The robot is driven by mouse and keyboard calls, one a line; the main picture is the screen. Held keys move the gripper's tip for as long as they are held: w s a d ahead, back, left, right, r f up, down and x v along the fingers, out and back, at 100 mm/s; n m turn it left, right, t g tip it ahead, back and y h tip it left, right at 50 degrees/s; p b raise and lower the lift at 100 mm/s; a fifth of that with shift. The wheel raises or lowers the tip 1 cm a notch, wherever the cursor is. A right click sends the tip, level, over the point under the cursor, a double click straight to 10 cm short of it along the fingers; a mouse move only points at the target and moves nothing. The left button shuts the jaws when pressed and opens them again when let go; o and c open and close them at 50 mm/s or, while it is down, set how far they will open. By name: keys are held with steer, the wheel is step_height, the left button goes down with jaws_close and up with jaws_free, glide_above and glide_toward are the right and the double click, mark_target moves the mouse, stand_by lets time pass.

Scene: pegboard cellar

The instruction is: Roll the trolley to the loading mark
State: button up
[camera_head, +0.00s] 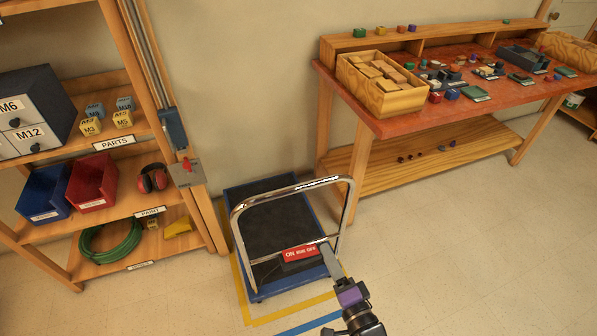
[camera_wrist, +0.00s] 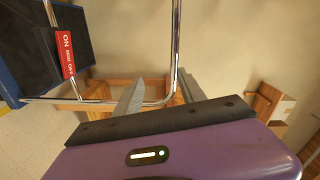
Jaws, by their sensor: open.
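The trolley (camera_head: 275,225) is a flat blue platform with a black top and a bent chrome push handle (camera_head: 235,240). A red sign (camera_head: 300,253) hangs at the handle's near side. It stands by the wall, between shelf and bench, with yellow floor tape (camera_head: 240,290) along its left and near sides. My gripper (camera_head: 326,248) is at the right part of the handle. In the wrist view its fingers (camera_wrist: 158,88) are apart, and the chrome handle (camera_wrist: 110,101) runs by them near its bend. I cannot tell whether they touch it.
A wooden shelf (camera_head: 110,165) with bins and a green hose stands close on the left. A red-topped workbench (camera_head: 420,115) stands to the right, its legs near the trolley. A blue tape line (camera_head: 308,324) lies in front. The floor at right (camera_head: 480,250) is clear.

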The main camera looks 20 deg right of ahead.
steer(key=w+r+m+p, duration=0.2)
steer(key=w+r, duration=0.2)
steer(key=w, duration=0.2)
steer(key=b, duration=0.5)
glide_toward(296, 190)
steer(key=w+f, duration=0.2)
steer(key=w, duration=0.2)
steer(key=shift+m, duration=0.3)
steer(key=shift+w+d+r+b, duration=0.1)
steer(key=shift+w+r+b, duration=0.05)
steer(key=shift+w+b, duration=1.3)
steer(key=shift+w+d+r+b, duration=0.15)
steer(key=shift+w+b, duration=0.85)
steer(key=shift+b, duration=0.95)
steer(key=shift+w+r+b, duration=0.15)
steer(key=shift+w+b, duration=1.05)
steer(key=shift+b, duration=0.5)
jaws_close()
steer(key=shift+s+f, duration=0.1)
steer(key=shift+f, duration=0.1)
